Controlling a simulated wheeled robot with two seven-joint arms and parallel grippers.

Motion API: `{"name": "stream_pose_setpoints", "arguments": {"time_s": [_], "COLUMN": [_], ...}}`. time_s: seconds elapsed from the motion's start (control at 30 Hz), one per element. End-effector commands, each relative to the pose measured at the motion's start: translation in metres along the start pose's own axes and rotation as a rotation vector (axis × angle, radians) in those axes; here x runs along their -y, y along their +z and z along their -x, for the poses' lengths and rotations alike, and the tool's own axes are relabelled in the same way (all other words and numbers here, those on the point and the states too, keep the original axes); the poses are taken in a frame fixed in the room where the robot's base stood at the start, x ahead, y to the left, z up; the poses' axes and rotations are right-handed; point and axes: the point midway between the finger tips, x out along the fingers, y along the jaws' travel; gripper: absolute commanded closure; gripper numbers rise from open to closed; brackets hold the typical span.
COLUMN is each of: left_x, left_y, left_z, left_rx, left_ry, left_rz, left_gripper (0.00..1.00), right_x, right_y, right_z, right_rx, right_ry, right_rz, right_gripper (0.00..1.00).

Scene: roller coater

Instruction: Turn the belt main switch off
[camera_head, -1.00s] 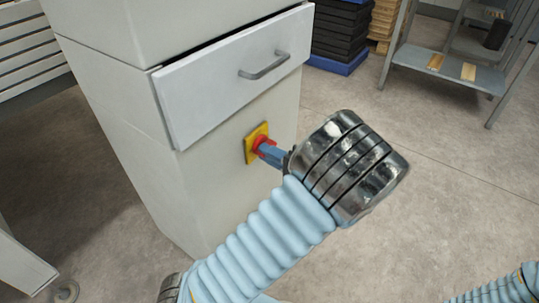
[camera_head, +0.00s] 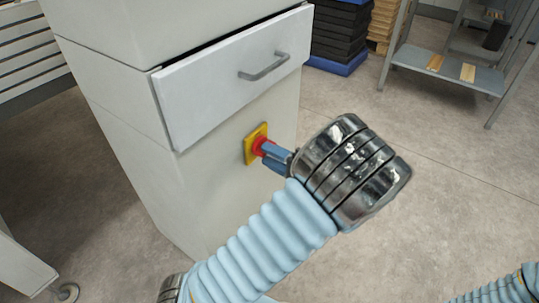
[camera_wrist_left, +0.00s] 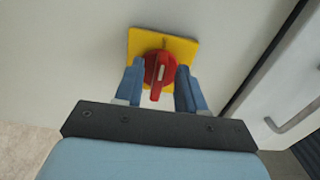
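The belt main switch is a red rotary knob (camera_wrist_left: 161,70) on a yellow square plate (camera_wrist_left: 183,47), set on the front of a white cabinet. In the head view the knob (camera_head: 259,146) and plate (camera_head: 251,150) sit below the drawer. My left gripper (camera_head: 267,155) points at the knob. In the left wrist view its two blue fingers (camera_wrist_left: 159,88) stand on either side of the knob's narrow grip, with gaps to it; the gripper is open. The grip has a pale mark and points roughly down in that view. My right gripper is out of view.
The slightly open drawer (camera_head: 230,85) with a grey handle (camera_head: 264,68) is above the switch. A grey metal rack (camera_head: 450,75) and a dark stack (camera_head: 340,35) stand behind. The floor right of the cabinet is clear.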

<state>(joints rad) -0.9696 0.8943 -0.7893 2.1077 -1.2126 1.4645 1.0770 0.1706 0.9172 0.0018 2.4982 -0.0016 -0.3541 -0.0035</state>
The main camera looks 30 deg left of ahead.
Motion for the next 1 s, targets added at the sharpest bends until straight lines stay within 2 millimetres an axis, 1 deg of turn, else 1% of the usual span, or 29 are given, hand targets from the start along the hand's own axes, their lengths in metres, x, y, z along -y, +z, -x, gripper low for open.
{"name": "stream_pose_setpoints", "arguments": {"time_s": [0.17, 0.3, 0.4, 0.5, 0.6, 0.7, 1.0], "left_x": [0.000, 0.000, 0.000, 0.000, -0.001, -0.001, -0.001], "left_y": [-0.001, -0.001, -0.001, 0.000, 0.000, 0.000, 0.000], "left_z": [0.038, 0.074, 0.096, 0.113, 0.123, 0.128, 0.129], "left_rx": [-0.005, -0.006, -0.004, -0.004, -0.001, -0.001, -0.001], "left_ry": [0.000, 0.001, 0.000, 0.001, 0.001, 0.001, 0.001], "left_rz": [0.000, 0.000, 0.001, 0.000, 0.000, -0.001, -0.001], "left_gripper": [0.61, 0.61, 0.61, 0.61, 0.61, 0.61, 0.61], "right_x": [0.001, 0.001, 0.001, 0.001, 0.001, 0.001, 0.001], "right_y": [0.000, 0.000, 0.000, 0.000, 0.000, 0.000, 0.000], "right_z": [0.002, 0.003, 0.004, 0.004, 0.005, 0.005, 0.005], "right_rx": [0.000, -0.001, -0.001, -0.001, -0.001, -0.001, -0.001], "right_ry": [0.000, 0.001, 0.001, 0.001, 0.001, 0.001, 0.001], "right_rz": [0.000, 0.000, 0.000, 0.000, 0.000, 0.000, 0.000], "right_gripper": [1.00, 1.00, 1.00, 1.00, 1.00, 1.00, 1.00]}}
